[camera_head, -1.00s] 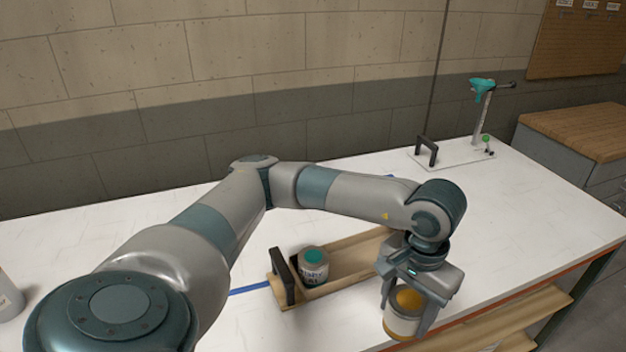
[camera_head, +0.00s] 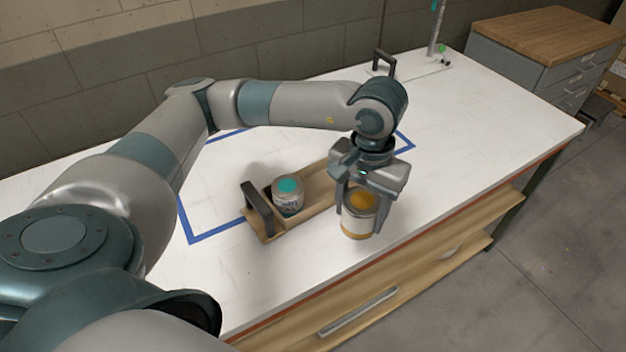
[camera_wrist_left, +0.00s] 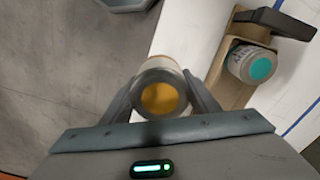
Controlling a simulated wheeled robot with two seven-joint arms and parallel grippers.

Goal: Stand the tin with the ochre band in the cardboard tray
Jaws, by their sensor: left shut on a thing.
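The tin with the ochre band (camera_head: 356,229) has an ochre lid and a pale label. My left gripper (camera_head: 360,216) is shut on it, with one finger on each side, and holds it upright at the near right end of a tan tray (camera_head: 319,192). In the left wrist view the ochre tin (camera_wrist_left: 160,98) sits between the fingers and the tray (camera_wrist_left: 229,88) lies to its right. The tin looks above the table's front edge; its height is hard to tell. My forearm and gripper hide the tray's right end. My right gripper is not in view.
A tin with a teal lid (camera_head: 289,194) stands in the tray's left end, beside a black handle (camera_head: 257,208). Blue tape (camera_head: 212,233) marks the white table (camera_head: 470,135). A black-handled stand (camera_head: 385,63) is at the back. The tray's middle looks empty.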

